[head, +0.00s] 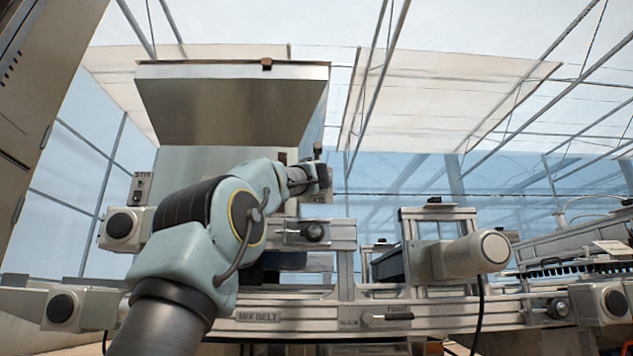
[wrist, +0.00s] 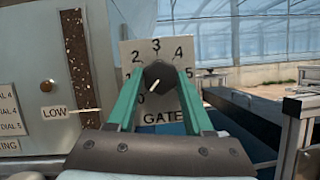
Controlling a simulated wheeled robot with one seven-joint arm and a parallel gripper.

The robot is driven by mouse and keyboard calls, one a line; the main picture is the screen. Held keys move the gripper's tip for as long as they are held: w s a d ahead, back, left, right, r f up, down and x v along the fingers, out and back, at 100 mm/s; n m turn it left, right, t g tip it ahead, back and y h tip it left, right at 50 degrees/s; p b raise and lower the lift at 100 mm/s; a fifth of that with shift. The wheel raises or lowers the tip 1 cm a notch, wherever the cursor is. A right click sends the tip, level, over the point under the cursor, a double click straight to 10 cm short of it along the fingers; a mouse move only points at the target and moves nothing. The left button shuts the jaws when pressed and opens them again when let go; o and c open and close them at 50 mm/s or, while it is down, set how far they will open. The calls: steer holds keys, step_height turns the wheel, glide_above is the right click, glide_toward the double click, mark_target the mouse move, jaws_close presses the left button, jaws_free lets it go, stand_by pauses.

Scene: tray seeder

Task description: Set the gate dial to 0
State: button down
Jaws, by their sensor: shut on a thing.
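The gate dial is a dark round knob (wrist: 158,72) on a pale plate (wrist: 131,47) marked GATE, with numbers around it in the wrist view. Its white mark points down and left, toward the 0, which is partly covered by a finger. My gripper (wrist: 160,76) has its two green fingers on either side of the knob, shut on it. In the head view my gripper (head: 314,178) is at the front of the hopper (head: 232,105), and the dial is mostly hidden there.
A brown level strip (wrist: 92,55) with a LOW label (wrist: 55,112) is left of the plate. A metal frame (wrist: 293,125) is at right in the wrist view.

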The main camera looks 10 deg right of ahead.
steer(key=shift+f, duration=0.1)
steer(key=shift+c, duration=1.5)
jaws_free()
steer(key=b+v, duration=0.5)
steer(key=v, duration=0.5)
steer(key=shift+s, duration=0.3)
steer(key=shift+a+f, duration=0.1)
steer(key=shift+f, duration=0.05)
